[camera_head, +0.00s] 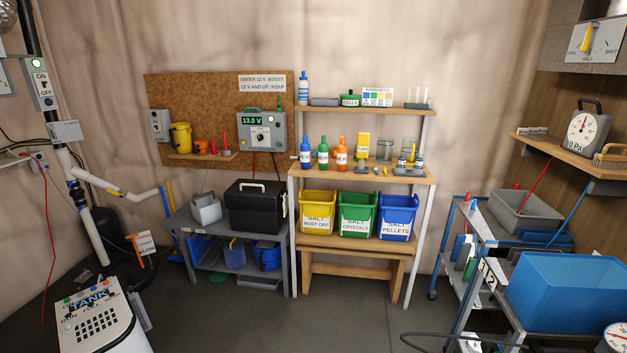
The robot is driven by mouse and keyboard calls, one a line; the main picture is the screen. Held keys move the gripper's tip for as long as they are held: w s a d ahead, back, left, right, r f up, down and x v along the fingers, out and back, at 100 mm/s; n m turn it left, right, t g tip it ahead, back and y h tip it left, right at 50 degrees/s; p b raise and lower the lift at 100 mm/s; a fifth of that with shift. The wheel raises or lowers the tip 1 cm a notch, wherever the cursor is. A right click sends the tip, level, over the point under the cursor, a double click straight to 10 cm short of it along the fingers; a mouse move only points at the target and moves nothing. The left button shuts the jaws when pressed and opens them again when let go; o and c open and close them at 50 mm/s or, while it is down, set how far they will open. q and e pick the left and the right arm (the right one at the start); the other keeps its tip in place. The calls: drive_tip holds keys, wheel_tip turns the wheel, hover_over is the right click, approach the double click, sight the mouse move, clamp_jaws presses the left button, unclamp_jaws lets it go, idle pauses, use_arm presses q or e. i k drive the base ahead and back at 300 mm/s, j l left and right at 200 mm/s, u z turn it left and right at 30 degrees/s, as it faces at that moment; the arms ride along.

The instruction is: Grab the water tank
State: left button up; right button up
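A large blue open-topped tub (562,291) sits on the cart at the lower right. I see no label naming it a water tank. A white unit with "TANK" lettering (100,322) and several buttons stands at the lower left, cut off by the bottom edge. I cannot tell which of these two is the water tank. Neither of my grippers shows in the head view.
A wooden shelf (362,174) holds bottles and yellow, green and blue salt bins. A black case (256,207) sits on a grey bench. The middle floor (345,318) is clear.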

sight(206, 209)
drive_tip(key=i+u, duration=0.3)
drive_tip(key=i, duration=0.25)
drive_tip(key=i+u, duration=0.25)
drive_tip(key=i, duration=0.3)
drive_tip(key=i+l+u, duration=0.15)
drive_tip(key=i+u, duration=0.15)
drive_tip(key=i, duration=0.2)
drive_tip(key=i+l+u, duration=0.3)
drive_tip(key=i, duration=0.2)
drive_tip(key=i+l+u, duration=0.3)
drive_tip(key=i+l, duration=0.15)
